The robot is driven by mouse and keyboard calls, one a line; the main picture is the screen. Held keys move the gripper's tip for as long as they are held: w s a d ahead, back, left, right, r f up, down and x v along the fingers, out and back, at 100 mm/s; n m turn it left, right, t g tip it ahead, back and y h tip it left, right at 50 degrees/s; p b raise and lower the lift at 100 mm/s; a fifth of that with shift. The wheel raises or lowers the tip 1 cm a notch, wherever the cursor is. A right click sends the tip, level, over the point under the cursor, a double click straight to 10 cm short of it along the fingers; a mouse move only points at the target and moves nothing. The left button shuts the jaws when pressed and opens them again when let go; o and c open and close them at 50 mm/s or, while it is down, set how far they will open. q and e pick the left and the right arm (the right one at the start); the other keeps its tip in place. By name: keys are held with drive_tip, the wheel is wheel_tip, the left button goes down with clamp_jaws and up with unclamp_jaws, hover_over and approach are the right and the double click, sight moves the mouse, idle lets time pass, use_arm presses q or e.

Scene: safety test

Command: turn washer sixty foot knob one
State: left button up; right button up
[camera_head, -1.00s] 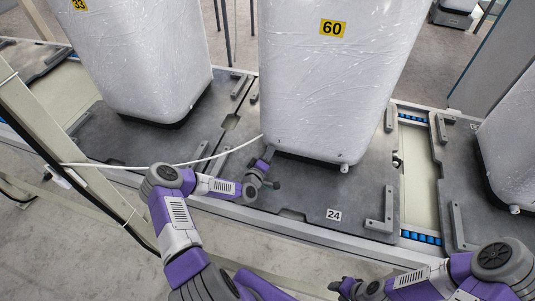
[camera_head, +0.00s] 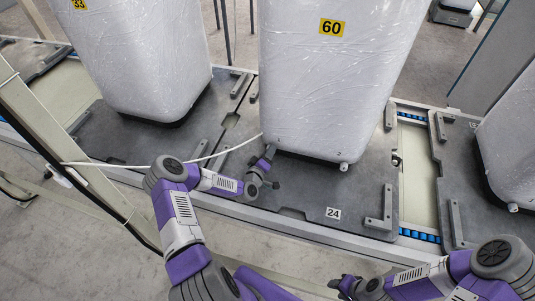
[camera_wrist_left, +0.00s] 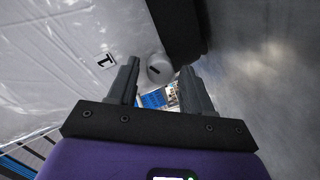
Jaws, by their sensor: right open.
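The washer marked 60 (camera_head: 325,85) stands upright, wrapped in clear film, on a dark pallet (camera_head: 290,200). In the left wrist view, a round grey foot knob (camera_wrist_left: 159,69) with a dark slot shows beside a label reading 1 (camera_wrist_left: 105,61). My left gripper (camera_wrist_left: 158,78) is open, with one finger on each side of the knob in the picture; I cannot tell whether they touch it. In the head view my left gripper (camera_head: 270,170) is at the washer's lower left corner and hides that knob. My right gripper (camera_head: 338,285) is open and empty at the bottom, away from the washer.
Another foot knob (camera_head: 344,167) shows at the washer's lower right corner. A washer marked 33 (camera_head: 140,65) stands to the left and another wrapped washer (camera_head: 510,140) to the right. A white cable (camera_head: 190,161) runs to the washer, behind my left arm. Metal brackets (camera_head: 388,210) edge the pallet.

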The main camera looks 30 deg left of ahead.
use_arm(q)
drive_tip(key=shift+o, duration=0.4)
drive_tip(key=shift+s, duration=0.1)
drive_tip(key=shift+s, duration=0.3)
drive_tip(key=s, duration=0.2)
drive_tip(key=s+p, duration=0.1)
drive_tip(key=s, duration=0.1)
drive_tip(key=s+d+r, duration=0.1)
drive_tip(key=s, duration=0.1)
drive_tip(key=shift+s+p, duration=0.35)
drive_tip(key=shift+p, duration=0.05)
